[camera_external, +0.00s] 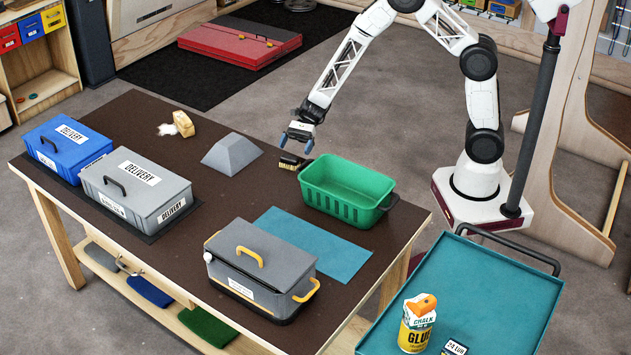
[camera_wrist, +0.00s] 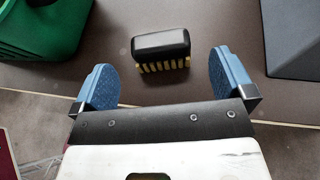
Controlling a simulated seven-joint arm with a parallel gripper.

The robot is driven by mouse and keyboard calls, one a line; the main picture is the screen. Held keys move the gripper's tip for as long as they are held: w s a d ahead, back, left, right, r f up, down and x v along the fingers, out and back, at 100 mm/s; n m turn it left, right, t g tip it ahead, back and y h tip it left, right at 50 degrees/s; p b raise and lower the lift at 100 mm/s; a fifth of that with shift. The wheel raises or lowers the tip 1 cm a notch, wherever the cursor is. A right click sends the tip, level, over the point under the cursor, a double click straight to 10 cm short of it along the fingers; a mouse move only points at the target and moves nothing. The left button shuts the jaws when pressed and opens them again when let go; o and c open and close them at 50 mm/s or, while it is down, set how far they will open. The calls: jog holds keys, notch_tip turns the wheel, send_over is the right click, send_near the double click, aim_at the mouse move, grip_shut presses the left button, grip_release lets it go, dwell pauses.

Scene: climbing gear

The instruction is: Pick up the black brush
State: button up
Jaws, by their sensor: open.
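The black brush (camera_external: 289,163) lies on the brown table at its far edge, just left of the green basket. In the wrist view the brush (camera_wrist: 160,45) shows its black back up and yellowish bristles on the side toward me. My gripper (camera_external: 298,137) is above the table's far edge, close above the brush. In the wrist view its two blue fingertips (camera_wrist: 165,80) stand wide apart and empty. The brush is ahead of them, roughly centred between them and apart from both.
The green basket (camera_external: 335,186) stands close to the brush on the right. A grey sloped block (camera_external: 231,153) is on its left. Grey and blue delivery boxes (camera_external: 138,188) stand at the left, and a grey cooler-like box (camera_external: 260,265) at the front. A teal mat (camera_external: 325,246) lies bare between.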

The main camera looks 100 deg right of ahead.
aim_at(290, 156)
jog(key=shift+w+a+f, duration=0.1)
jog(key=shift+w+a, duration=0.05)
jog(key=shift+a, duration=0.1)
jog(key=shift+a, duration=0.1)
jog(key=shift+x, duration=2.5)
jog(key=c, duration=0.8)
